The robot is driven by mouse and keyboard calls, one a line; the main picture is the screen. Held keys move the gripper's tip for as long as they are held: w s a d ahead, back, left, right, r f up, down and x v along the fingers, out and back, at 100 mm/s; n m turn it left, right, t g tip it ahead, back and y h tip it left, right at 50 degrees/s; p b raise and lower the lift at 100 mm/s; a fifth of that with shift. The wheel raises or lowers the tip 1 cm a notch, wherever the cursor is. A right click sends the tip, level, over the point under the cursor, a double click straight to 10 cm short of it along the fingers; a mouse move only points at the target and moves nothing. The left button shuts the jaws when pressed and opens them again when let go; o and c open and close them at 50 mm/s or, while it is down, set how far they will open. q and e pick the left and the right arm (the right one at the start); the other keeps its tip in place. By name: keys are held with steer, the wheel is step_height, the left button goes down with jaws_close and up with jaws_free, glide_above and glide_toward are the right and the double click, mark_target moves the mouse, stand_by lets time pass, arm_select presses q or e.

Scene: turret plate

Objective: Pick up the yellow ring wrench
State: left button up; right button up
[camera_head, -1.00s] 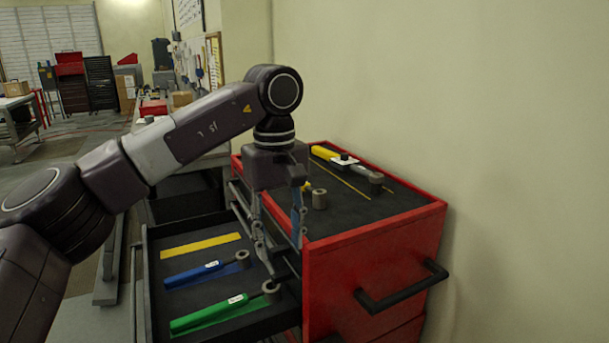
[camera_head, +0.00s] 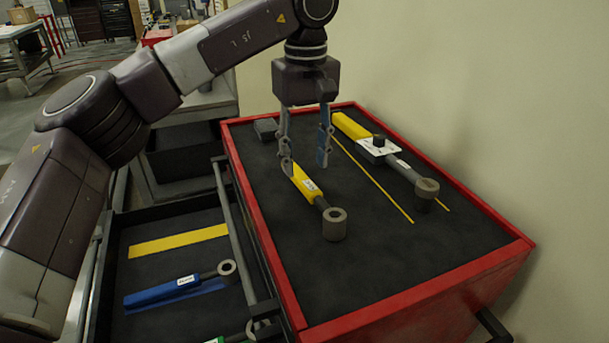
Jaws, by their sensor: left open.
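The yellow ring wrench (camera_head: 311,188) lies on the dark top of the red tool cabinet, its grey ring end (camera_head: 334,224) toward the front. My left gripper (camera_head: 306,164) is open, pointing down over the far end of the yellow handle. One finger hides the handle's far end, and I cannot tell whether the fingers touch it. My right gripper is not in view.
A larger yellow-handled tool (camera_head: 352,127) with a white plate lies to the right on the cabinet top (camera_head: 400,255). The open drawer at left holds a blue wrench (camera_head: 165,292), a partly seen green tool and a bare yellow strip (camera_head: 180,241). A wall stands at right.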

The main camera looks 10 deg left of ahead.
mark_target(312, 188)
arm_select(q)
steer(key=shift+w+d+f+p, duration=0.1)
steer(key=shift+d+f+p, duration=0.05)
steer(key=shift+d+f, duration=0.45)
steer(key=shift+w+d+f+p, duration=0.15)
steer(key=shift+d+f, duration=0.2)
steer(key=shift+d, duration=0.3)
steer(key=shift+f, duration=0.5)
steer(key=f+p, duration=0.1)
steer(key=a+f, duration=0.1)
steer(key=f+p, duration=0.1)
steer(key=shift+s+a+f+p, duration=0.25)
steer(key=shift+a+f+p, duration=0.05)
steer(key=shift+p, duration=0.05)
steer(key=shift+f, duration=0.35)
steer(key=shift+d+f, duration=0.15)
steer(key=shift+f, duration=0.05)
steer(key=shift+w+d, duration=0.1)
steer(key=shift+d, duration=0.15)
steer(key=shift+a, duration=0.2)
steer(key=c, duration=0.7)
jaws_close()
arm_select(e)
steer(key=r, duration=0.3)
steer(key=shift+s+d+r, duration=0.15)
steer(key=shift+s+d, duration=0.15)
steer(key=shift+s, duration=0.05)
